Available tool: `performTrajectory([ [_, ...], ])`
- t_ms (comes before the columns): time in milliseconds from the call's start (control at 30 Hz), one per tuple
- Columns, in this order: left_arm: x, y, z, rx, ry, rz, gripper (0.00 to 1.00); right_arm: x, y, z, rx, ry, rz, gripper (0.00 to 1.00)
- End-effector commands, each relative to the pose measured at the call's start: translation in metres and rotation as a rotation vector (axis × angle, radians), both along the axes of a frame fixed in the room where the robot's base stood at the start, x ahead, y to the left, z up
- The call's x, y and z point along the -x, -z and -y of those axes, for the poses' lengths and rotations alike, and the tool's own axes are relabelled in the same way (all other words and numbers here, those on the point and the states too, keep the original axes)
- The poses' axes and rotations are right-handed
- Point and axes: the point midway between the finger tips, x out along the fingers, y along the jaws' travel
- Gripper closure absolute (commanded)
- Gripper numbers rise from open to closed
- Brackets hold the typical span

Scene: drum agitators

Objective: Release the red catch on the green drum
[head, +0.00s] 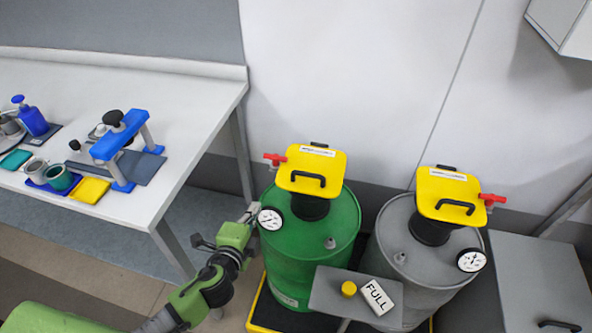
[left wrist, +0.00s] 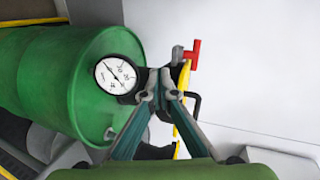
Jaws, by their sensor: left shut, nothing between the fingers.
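The green drum (head: 300,262) stands upright beside the grey drum. A yellow agitator head (head: 311,168) with a black handle sits on top of it. The red catch (head: 276,159) sticks out from the left side of that head. My left gripper (head: 252,213) is shut and empty, at the drum's upper left by the white gauge (head: 270,218), below the catch. In the left wrist view the closed fingertips (left wrist: 163,82) are right of the gauge (left wrist: 115,75), and the red catch (left wrist: 192,53) is above them and apart. My right gripper is not in view.
The grey drum (head: 411,262) has its own yellow head (head: 449,193) and red catch (head: 492,199). A small grey plate (head: 325,292) with a yellow knob and a FULL sign (head: 377,296) stands in front. A white bench (head: 190,120) is at left, a grey cabinet (head: 540,285) at right.

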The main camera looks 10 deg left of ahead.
Motion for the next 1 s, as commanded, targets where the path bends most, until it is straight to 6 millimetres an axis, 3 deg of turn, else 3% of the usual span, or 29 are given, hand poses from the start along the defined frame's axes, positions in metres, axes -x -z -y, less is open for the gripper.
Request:
performTrajectory([
  [33,-0.002,-0.023,0.005,-0.019,0.016,0.038,1.00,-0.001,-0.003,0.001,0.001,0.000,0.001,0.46],
  [100,-0.004,-0.043,0.010,-0.041,0.031,0.076,1.00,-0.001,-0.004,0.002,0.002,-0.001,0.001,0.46],
  [233,-0.004,-0.064,0.015,-0.061,0.047,0.117,1.00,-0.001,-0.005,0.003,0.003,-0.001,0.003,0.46],
  [667,-0.006,-0.067,0.016,-0.064,0.048,0.123,1.00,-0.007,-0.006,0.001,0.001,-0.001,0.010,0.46],
  [833,-0.023,-0.065,0.016,-0.064,0.046,0.124,1.00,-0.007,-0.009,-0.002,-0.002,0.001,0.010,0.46],
  [1000,-0.052,-0.060,0.017,-0.064,0.046,0.124,1.00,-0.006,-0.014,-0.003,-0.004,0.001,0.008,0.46],
])
